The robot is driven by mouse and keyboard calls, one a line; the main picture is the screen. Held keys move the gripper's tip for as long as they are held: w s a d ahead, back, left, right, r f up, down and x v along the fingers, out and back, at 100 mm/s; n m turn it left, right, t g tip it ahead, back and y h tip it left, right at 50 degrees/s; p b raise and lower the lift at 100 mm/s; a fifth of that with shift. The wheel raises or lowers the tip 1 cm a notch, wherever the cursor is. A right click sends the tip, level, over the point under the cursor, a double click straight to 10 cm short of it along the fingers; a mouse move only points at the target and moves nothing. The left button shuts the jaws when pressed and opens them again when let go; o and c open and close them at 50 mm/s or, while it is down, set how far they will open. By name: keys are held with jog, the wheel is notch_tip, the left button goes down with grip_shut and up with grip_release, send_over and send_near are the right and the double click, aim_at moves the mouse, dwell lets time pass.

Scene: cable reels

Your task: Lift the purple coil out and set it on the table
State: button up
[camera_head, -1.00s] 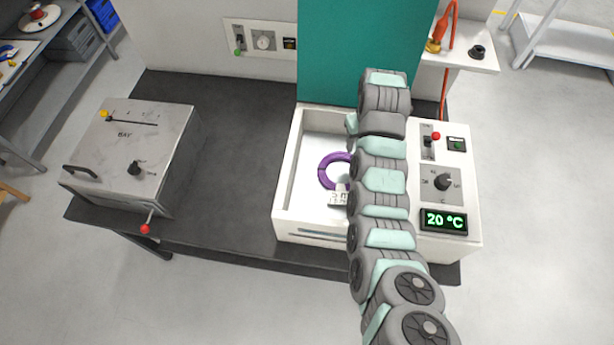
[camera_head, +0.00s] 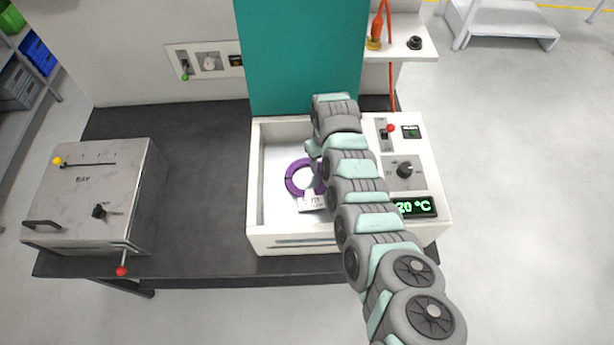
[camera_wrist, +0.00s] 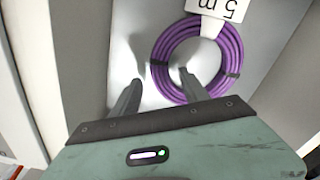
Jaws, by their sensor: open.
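The purple coil (camera_head: 294,179) lies flat inside the white open-topped box (camera_head: 256,192) on the table (camera_head: 208,150). It carries a white tag (camera_head: 311,203) that reads "5 m" in the wrist view (camera_wrist: 235,8). In the wrist view the coil (camera_wrist: 166,48) is a ring with dark ties. My gripper (camera_wrist: 158,80) is open above the coil's left side. One fingertip appears over the coil's centre hole and the other outside its left edge. I cannot tell how high the fingers are. In the head view my arm hides part of the coil and box.
A control panel (camera_head: 428,170) with a temperature display (camera_head: 413,207) adjoins the box on the right. A teal panel (camera_head: 290,60) stands behind it. A grey metal case (camera_head: 85,200) with a red-tipped lever (camera_head: 121,270) is at left. The table between is clear.

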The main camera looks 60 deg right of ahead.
jog(key=shift+f, duration=1.25)
jog(key=shift+c, duration=0.4)
grip_shut()
